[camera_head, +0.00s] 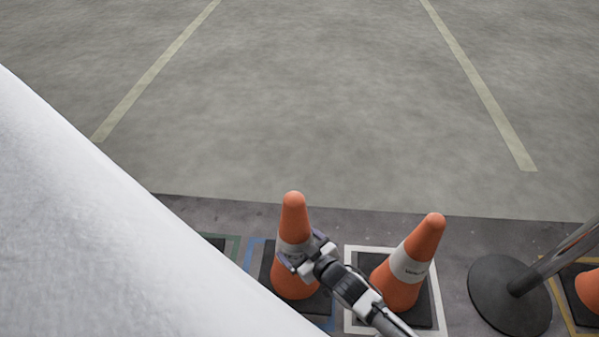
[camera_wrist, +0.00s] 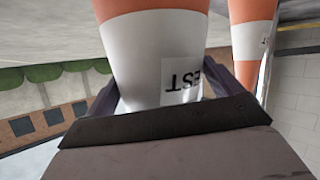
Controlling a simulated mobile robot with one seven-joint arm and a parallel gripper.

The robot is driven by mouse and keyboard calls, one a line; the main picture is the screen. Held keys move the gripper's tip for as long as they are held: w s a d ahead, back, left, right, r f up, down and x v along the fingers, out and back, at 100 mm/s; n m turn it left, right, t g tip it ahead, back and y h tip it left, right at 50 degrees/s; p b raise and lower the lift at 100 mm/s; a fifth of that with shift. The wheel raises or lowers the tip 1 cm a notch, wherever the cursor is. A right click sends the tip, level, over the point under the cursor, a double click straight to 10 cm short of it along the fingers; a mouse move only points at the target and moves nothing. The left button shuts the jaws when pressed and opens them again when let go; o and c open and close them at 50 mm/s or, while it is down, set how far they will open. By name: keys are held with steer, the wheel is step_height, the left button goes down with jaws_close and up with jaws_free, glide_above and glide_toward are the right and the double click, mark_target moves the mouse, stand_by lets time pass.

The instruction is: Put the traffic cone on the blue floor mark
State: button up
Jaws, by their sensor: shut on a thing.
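An orange traffic cone with a white band (camera_head: 294,215) stands upright over the blue floor mark (camera_head: 255,255) in the head view. Its dark base covers much of the mark, and blue shows at its left and lower edge. I cannot tell whether the base rests fully on the floor. My gripper (camera_head: 306,256) is shut on this cone at its white band. In the wrist view the held cone's white band (camera_wrist: 150,60) with a printed label fills the space between the fingers.
A second orange cone (camera_head: 425,240) stands just right, in a white square (camera_head: 348,290). A post with a round dark base (camera_head: 495,300) stands further right, near another cone (camera_head: 588,290) in a yellow square. A green mark (camera_head: 234,245) lies left. A large white surface hides the lower left. Open floor lies beyond.

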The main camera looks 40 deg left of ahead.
steer(key=shift+a+f+b, duration=0.1)
steer(key=shift+f+b, duration=0.7)
steer(key=shift+f, duration=1.15)
steer(key=o, duration=1.8)
steer(key=shift+f, duration=0.3)
steer(key=shift+c, duration=0.2)
steer(key=p+v, duration=0.3)
steer(key=v, duration=0.9)
steer(key=shift+p, duration=0.3)
steer(key=shift+r, duration=0.1)
